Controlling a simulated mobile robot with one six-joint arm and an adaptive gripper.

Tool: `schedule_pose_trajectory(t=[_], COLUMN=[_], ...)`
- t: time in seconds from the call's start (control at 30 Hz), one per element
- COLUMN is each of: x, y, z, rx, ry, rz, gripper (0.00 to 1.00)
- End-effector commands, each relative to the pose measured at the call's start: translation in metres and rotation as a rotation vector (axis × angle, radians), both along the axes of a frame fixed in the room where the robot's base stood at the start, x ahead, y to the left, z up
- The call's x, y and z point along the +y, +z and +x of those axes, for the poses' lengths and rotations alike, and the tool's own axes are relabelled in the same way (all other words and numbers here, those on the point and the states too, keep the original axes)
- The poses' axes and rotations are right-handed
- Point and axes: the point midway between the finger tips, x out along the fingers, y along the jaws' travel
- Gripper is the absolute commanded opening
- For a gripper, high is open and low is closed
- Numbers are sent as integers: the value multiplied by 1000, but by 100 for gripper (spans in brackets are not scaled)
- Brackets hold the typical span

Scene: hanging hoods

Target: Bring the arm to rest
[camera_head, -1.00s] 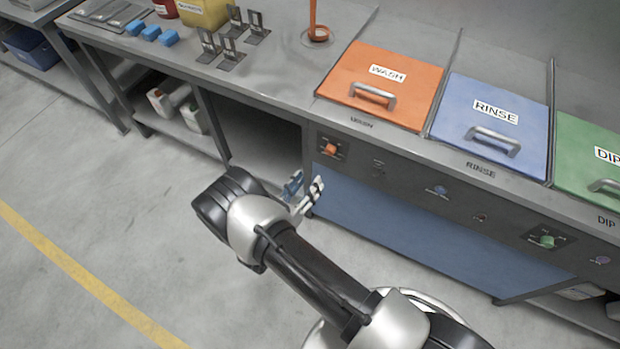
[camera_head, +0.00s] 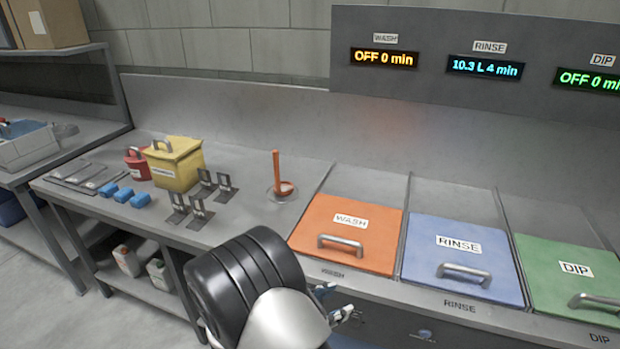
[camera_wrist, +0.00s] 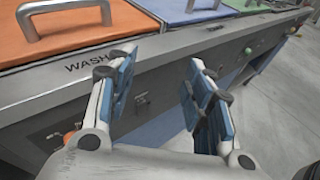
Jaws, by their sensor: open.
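My gripper (camera_wrist: 155,95) is open and empty in the wrist view, its two blue-padded fingers apart. It hangs in front of the counter's front panel, below the WASH label. In the head view my gripper (camera_head: 335,303) shows only in part at the bottom, just in front of the counter edge. My dark wrist and pale arm link hide the rest of it. My arm is bent, with no object held.
The orange WASH lid (camera_head: 346,233), blue RINSE lid (camera_head: 461,259) and green DIP lid (camera_head: 571,279) are shut. A yellow box (camera_head: 175,166), red container (camera_head: 137,164), blue blocks (camera_head: 123,194), metal racks (camera_head: 198,207) and orange upright (camera_head: 277,172) stand left. Displays (camera_head: 485,67) hang above.

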Motion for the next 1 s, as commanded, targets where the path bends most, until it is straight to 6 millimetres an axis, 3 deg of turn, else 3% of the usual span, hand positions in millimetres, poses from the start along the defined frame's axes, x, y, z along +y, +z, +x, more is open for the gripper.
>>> schedule_pose_trajectory(t=[0.03, 0.2, 0.5, 0.8, 1.0], x=[-18, -67, -117, -119, -105], y=[24, 76, 139, 177, 195], z=[-5, -40, -124, -200, -232], rx=[-31, -123, -337, -610, -804], ry=[-87, -358, -791, -1147, -1313], rz=[71, 305, 740, 1205, 1508], gripper=[47, 47, 47, 47, 47])
